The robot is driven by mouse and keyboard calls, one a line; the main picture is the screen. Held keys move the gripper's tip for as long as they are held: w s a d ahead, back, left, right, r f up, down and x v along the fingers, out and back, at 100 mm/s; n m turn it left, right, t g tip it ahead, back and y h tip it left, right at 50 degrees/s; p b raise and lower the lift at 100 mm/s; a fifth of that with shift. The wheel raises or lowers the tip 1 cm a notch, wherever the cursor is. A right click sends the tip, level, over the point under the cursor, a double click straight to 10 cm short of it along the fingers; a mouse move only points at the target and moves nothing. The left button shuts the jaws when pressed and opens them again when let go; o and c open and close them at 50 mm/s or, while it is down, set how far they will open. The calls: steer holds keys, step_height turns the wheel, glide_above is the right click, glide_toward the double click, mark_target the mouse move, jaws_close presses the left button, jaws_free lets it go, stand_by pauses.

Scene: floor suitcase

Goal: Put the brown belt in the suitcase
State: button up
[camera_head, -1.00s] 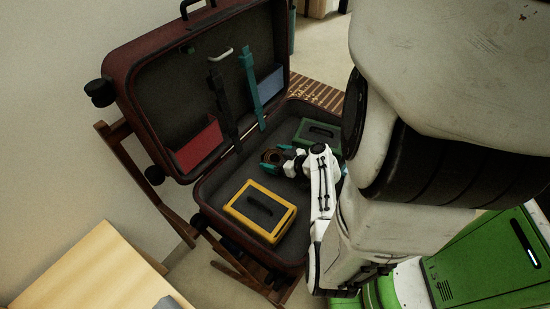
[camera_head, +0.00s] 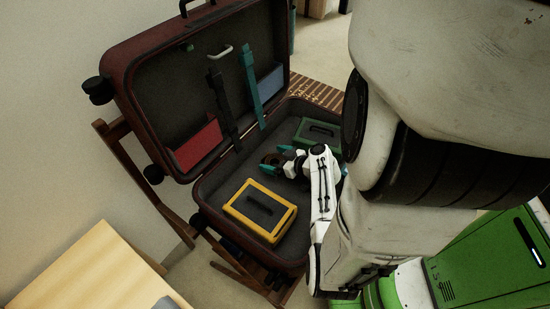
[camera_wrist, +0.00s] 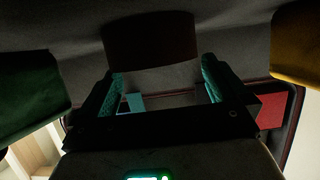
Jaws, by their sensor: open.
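The brown belt (camera_head: 270,158), a dark brown roll, is inside the open suitcase (camera_head: 205,190), in the lower half between the yellow-framed case and the green case. In the wrist view the belt (camera_wrist: 150,40) lies just beyond my fingertips, against the grey lining. My gripper (camera_head: 277,163) reaches into the lower half with its teal-padded fingers apart on either side of the belt. In the wrist view my gripper (camera_wrist: 163,80) is open, with empty space between its pads. I cannot tell whether a pad still touches the belt.
The yellow-framed case (camera_head: 260,210) and the green case (camera_head: 316,132) flank my gripper. The raised lid (camera_head: 160,110) holds a red item (camera_head: 198,145), a blue item (camera_head: 270,85) and straps. A wooden table (camera_head: 90,275) stands at lower left.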

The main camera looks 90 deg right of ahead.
steer(key=shift+r+p, duration=0.5)
steer(key=shift+r, duration=0.15)
steer(key=v, duration=0.7)
steer(key=shift+s+a+f, duration=0.1)
steer(key=shift+s, duration=0.1)
